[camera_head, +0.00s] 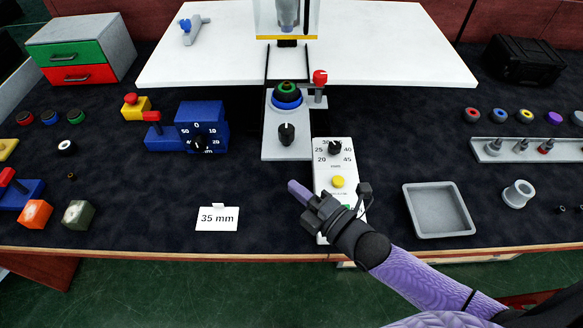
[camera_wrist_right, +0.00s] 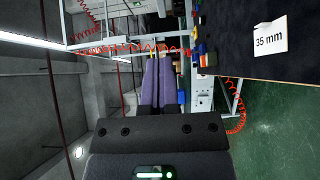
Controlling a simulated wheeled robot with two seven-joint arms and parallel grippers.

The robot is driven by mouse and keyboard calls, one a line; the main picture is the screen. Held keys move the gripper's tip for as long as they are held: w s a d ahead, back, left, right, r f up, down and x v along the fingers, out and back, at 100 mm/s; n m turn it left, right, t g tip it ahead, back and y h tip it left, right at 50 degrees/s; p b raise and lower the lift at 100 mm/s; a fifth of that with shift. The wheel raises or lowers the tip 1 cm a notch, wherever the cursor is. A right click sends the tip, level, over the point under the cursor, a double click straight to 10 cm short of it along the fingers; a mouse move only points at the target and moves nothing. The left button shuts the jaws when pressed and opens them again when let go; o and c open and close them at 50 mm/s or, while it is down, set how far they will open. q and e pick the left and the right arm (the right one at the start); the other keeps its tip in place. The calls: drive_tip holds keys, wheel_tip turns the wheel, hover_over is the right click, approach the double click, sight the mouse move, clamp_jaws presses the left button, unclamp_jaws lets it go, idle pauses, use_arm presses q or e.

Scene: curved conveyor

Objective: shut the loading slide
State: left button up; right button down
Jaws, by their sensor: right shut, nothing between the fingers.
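The loading slide (camera_head: 271,143) is a grey plate in the middle of the head view. It stands out toward me on two dark rails, in front of the white machine table. A stack of blue, green and dark rings (camera_head: 287,95) sits on its far part, and a black knob (camera_head: 286,134) stands on its near part. My right gripper (camera_head: 294,188) is shut and empty, in front of the slide and apart from it, beside the white control panel (camera_head: 324,179). Its purple fingers (camera_wrist_right: 158,58) lie together in the wrist view. My left gripper does not show.
A red-topped lever (camera_head: 320,78) stands right beside the slide. A blue dial block (camera_head: 201,125) stands to its left. A "35 mm" card (camera_head: 217,218) and a grey tray (camera_head: 438,210) flank my right arm. Bare dark mat lies between card and slide.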

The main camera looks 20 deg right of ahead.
sight(301, 158)
drive_tip(key=w+b, duration=0.1)
drive_tip(key=w, duration=0.3)
drive_tip(key=shift+w+a+f, duration=0.1)
drive_tip(key=shift+w, duration=0.15)
drive_tip(key=shift+w+d, duration=0.2)
drive_tip(key=shift+w, duration=0.3)
drive_tip(key=shift+w, duration=0.1)
drive_tip(key=w+b, duration=0.1)
drive_tip(key=w+d+b, duration=0.1)
drive_tip(key=w+b, duration=0.1)
drive_tip(key=shift+w+f, duration=0.15)
drive_tip(key=shift+w, duration=0.1)
drive_tip(key=shift+w+d, duration=0.15)
drive_tip(key=shift+w, duration=0.2)
drive_tip(key=shift+r, duration=0.2)
